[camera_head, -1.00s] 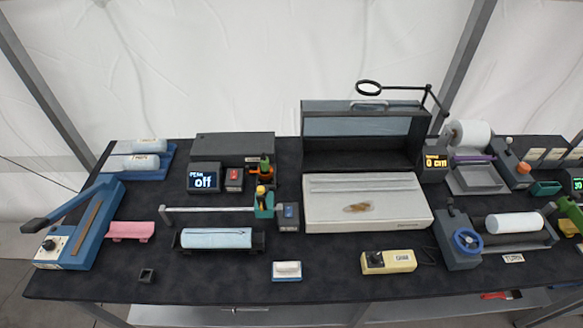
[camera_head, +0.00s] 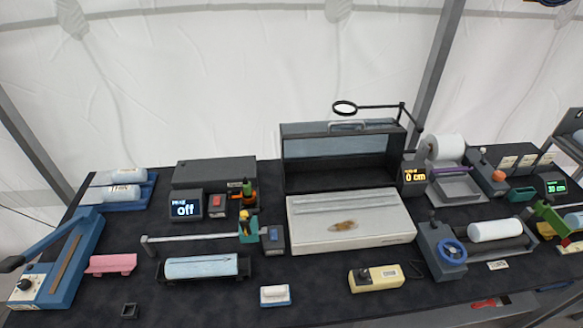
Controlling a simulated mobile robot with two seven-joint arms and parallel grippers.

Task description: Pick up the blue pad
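A small block with a white top and a blue base, the likeliest blue pad (camera_head: 275,296), lies near the front edge of the dark table, a little left of the picture's middle. Nothing covers it and it stands apart from its neighbours. Neither of my grippers shows in the head view.
The dark table (camera_head: 205,302) has bare room around the pad. A light blue roll in a black cradle (camera_head: 243,270) is behind left, a yellow box (camera_head: 378,279) to the right, and a white-fronted case (camera_head: 350,225) behind. A small black square holder (camera_head: 129,311) is at left.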

